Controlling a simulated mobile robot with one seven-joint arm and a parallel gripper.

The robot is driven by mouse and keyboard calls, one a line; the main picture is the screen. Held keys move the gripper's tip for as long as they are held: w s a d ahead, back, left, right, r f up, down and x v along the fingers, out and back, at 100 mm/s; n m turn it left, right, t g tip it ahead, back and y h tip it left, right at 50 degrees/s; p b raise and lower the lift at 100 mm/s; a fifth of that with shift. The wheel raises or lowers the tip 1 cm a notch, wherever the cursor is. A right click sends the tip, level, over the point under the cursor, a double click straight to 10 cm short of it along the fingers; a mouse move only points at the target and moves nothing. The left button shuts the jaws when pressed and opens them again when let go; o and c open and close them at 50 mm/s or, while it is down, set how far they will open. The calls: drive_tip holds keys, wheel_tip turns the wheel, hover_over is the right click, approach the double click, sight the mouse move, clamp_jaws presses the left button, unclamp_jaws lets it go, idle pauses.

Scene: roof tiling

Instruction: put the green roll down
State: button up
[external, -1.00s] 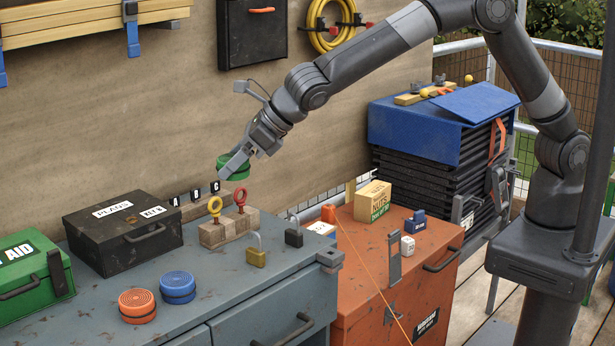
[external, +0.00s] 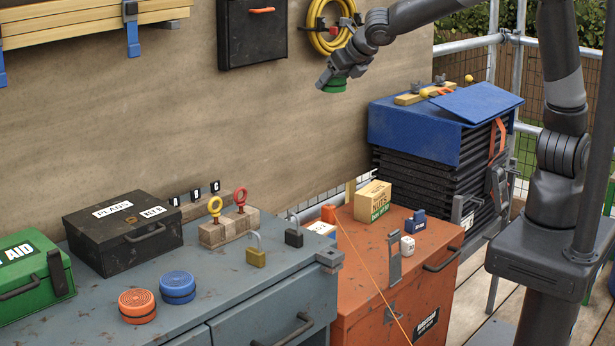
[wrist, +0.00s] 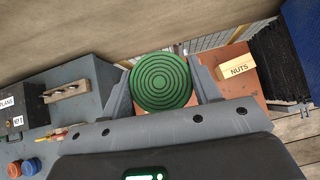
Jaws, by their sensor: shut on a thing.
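The green roll (external: 334,85) is held in my gripper (external: 328,78), high in the air in front of the plywood wall. In the wrist view the roll (wrist: 161,81) shows its round ringed face between the two fingers. The gripper is shut on it. In the external view the roll hangs clear of every surface, above and behind the orange chest.
The grey workbench (external: 225,290) carries an orange roll (external: 137,306), a blue roll (external: 178,287), padlocks and a black box (external: 122,232). The orange chest (external: 350,270) carries a nuts box (external: 373,201) and small items. A blue-covered black stack (external: 435,130) stands right.

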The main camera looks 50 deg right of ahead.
drive_tip(key=s+d+f+m+g+h, duration=0.1)
drive_tip(key=s+d+m+h, duration=0.15)
drive_tip(key=d, duration=0.75)
drive_tip(key=s+d+f+m+h, duration=0.1)
drive_tip(key=s+d+f+m, duration=0.15)
drive_tip(key=d, duration=0.85)
wheel_tip(320, 180, down, 30)
drive_tip(key=w+a+f, duration=0.1)
drive_tip(key=a+f, duration=0.1)
drive_tip(key=a, duration=0.1)
drive_tip(key=w+a+f, duration=0.1)
drive_tip(key=a+f, duration=0.1)
drive_tip(key=a, duration=0.2)
drive_tip(key=w+a+f, duration=0.1)
drive_tip(key=a+f, duration=0.2)
drive_tip(key=a, duration=0.1)
drive_tip(key=shift+w+a, duration=0.2)
drive_tip(key=shift+w, duration=0.05)
drive_tip(key=shift+a+f, duration=0.1)
drive_tip(key=shift+f, duration=1.9)
drive_tip(key=shift+f, duration=0.15)
drive_tip(key=o, duration=1.1)
